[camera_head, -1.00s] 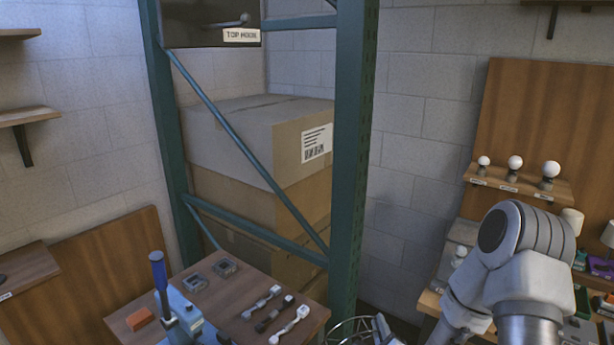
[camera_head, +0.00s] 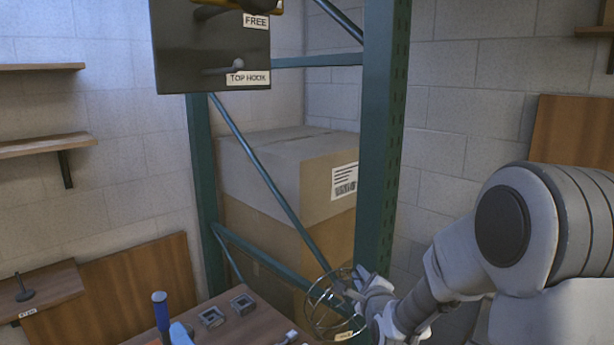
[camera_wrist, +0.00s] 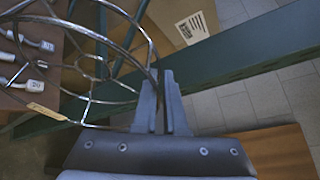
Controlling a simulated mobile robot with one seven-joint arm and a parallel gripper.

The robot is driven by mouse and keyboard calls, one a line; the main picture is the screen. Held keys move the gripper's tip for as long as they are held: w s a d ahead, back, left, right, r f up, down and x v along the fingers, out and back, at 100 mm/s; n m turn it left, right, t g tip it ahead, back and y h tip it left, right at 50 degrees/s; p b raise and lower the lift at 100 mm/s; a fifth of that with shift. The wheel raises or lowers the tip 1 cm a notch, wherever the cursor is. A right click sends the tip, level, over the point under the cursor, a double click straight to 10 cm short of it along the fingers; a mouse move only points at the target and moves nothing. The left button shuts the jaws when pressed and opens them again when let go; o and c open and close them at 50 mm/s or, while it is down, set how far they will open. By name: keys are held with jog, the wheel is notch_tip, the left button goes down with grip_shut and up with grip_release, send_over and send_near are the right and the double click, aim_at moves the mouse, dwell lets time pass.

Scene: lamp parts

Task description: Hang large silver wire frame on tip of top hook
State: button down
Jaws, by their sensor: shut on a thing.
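The large silver wire frame (camera_head: 322,310) is an open round cage of thin wire, low in the head view beside the green post. My gripper (camera_head: 358,287) is shut on its edge. In the wrist view the gripper's fingers (camera_wrist: 163,95) pinch a wire of the frame (camera_wrist: 84,98), which spreads to the left with a small tan tag on it. The top hook (camera_head: 238,66) is a dark peg with a rounded grey tip, sticking out of a dark panel above a "TOP HOOK" label (camera_head: 248,78). The frame is well below the hook, apart from it.
A green rack post (camera_head: 383,150) and diagonal brace (camera_head: 262,165) stand between the frame and cardboard boxes (camera_head: 290,170). Another peg labelled "FREE" (camera_head: 256,21) is above the top hook. A wooden table (camera_head: 262,322) with small parts and a blue-handled tool (camera_head: 161,310) is below left.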

jog(key=s+a+r+n+y, duration=0.1)
jog(key=s+a+r, duration=0.2)
jog(key=r, duration=0.6)
jog(key=s+a+r+n+y+p, duration=0.15)
jog(key=a+r, duration=0.25)
jog(key=r, duration=0.6)
jog(key=s+a+r+y, duration=0.1)
jog(key=s+a+r, duration=0.2)
jog(key=r, duration=0.6)
jog(key=s+r+n+g+y, duration=0.4)
jog(key=s+r+n+y, duration=0.2)
jog(key=s+r, duration=1.25)
jog(key=shift+s+a+f+x, duration=0.15)
jog(key=shift+s+f+x, duration=0.05)
jog(key=shift+x, duration=1.45)
jog(key=shift+s+a+f+x, duration=0.1)
jog(key=shift+s+f+x, duration=0.05)
jog(key=shift+x, duration=1.55)
jog(key=shift+s+a+f+x, duration=0.15)
jog(key=shift+s+f+x, duration=0.05)
jog(key=shift+x, duration=1.45)
